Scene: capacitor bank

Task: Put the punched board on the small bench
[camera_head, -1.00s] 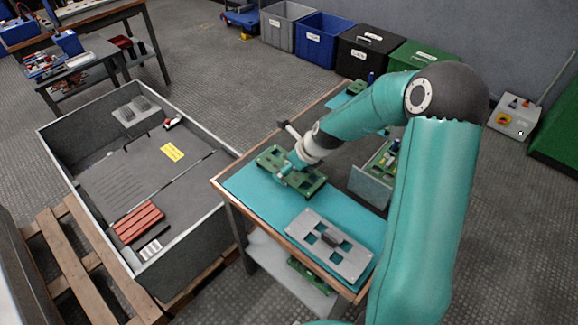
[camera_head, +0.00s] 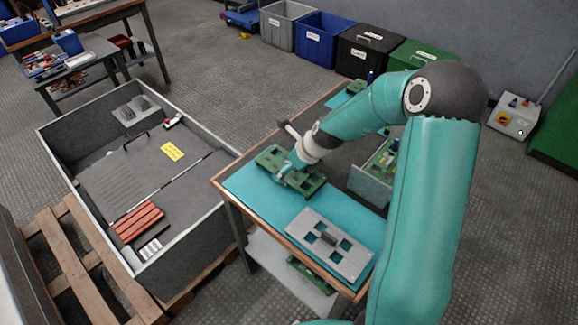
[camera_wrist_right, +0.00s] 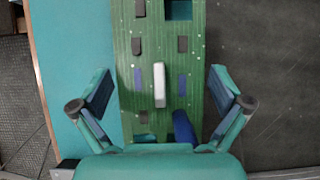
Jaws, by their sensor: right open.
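A long green board (camera_head: 272,157) with cut-outs and small parts lies on the teal mat of a wood-edged bench (camera_head: 225,186). In the right wrist view the green board (camera_wrist_right: 162,45) runs up the middle, with teal showing through a square cut-out at the top. A grey plate (camera_head: 352,262) with square holes and a central handle lies on the same mat, nearer me. I cannot tell for sure which is the punched board. My right gripper (camera_head: 284,173) is over the green board. Its open fingers (camera_wrist_right: 160,92) stand on either side of the board, apart from it. My left gripper is out of view.
A large grey open crate (camera_head: 70,118) stands left of the bench, beside a wooden pallet (camera_head: 62,250). A small tool-covered table (camera_head: 92,50) is at far left. Several bins, including a blue bin (camera_head: 322,42), line the wall. A grey tray (camera_head: 368,188) sits behind the mat.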

